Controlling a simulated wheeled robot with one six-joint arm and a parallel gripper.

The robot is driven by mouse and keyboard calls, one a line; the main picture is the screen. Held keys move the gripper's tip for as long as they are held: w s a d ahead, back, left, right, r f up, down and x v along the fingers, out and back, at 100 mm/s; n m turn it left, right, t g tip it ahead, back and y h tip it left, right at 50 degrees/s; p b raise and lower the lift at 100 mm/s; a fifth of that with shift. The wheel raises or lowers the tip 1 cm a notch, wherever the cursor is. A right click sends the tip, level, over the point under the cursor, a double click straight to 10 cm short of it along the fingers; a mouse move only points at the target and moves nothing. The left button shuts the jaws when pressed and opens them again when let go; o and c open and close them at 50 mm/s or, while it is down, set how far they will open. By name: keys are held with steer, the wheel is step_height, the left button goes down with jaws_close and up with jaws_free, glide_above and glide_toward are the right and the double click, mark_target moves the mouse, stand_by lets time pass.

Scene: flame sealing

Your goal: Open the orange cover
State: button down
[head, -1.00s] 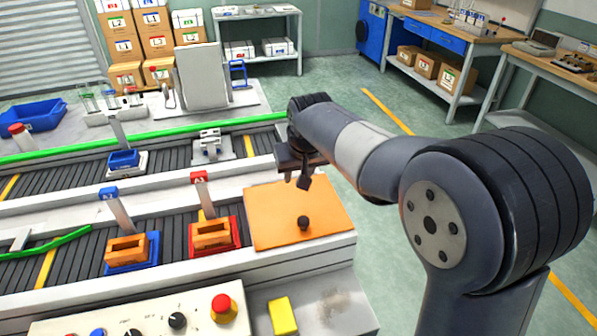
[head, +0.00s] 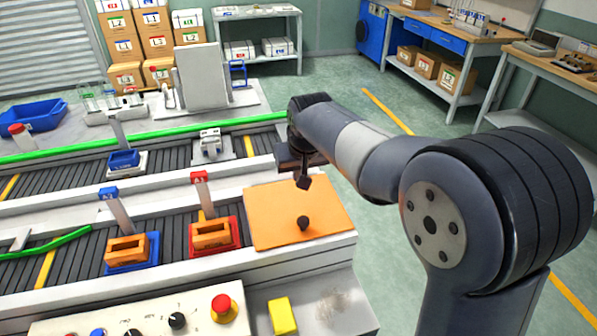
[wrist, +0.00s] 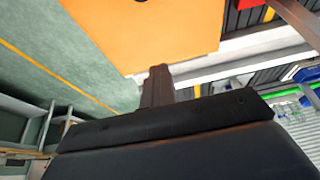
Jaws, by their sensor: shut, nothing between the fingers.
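The orange cover (head: 275,215) lies flat and closed at the right end of the front conveyor. A dark round knob (head: 303,222) stands on it near its front edge. My gripper (head: 303,182) is above the cover's rear right part, pointing down, with its fingers together and empty. It is apart from the knob, behind it in the head view. In the wrist view the orange cover (wrist: 150,30) fills the top, and my shut fingers (wrist: 157,75) show below its edge. The knob (wrist: 141,1) is cut off at the top of the wrist view.
A red-based holder (head: 236,240) and a blue-based holder (head: 112,268), each with an orange block, stand left of the cover. A control panel with a red button (head: 223,308) and a yellow block (head: 282,316) are in front. Green floor (head: 420,270) lies right.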

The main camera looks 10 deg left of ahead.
steer(key=c, duration=2.1)
jaws_free()
steer(key=o, duration=1)
steer(key=shift+c, duration=0.2)
steer(key=v, duration=1)
steer(key=shift+s+r, duration=0.2)
steer(key=shift+r, duration=0.2)
steer(key=shift+o, duration=0.2)
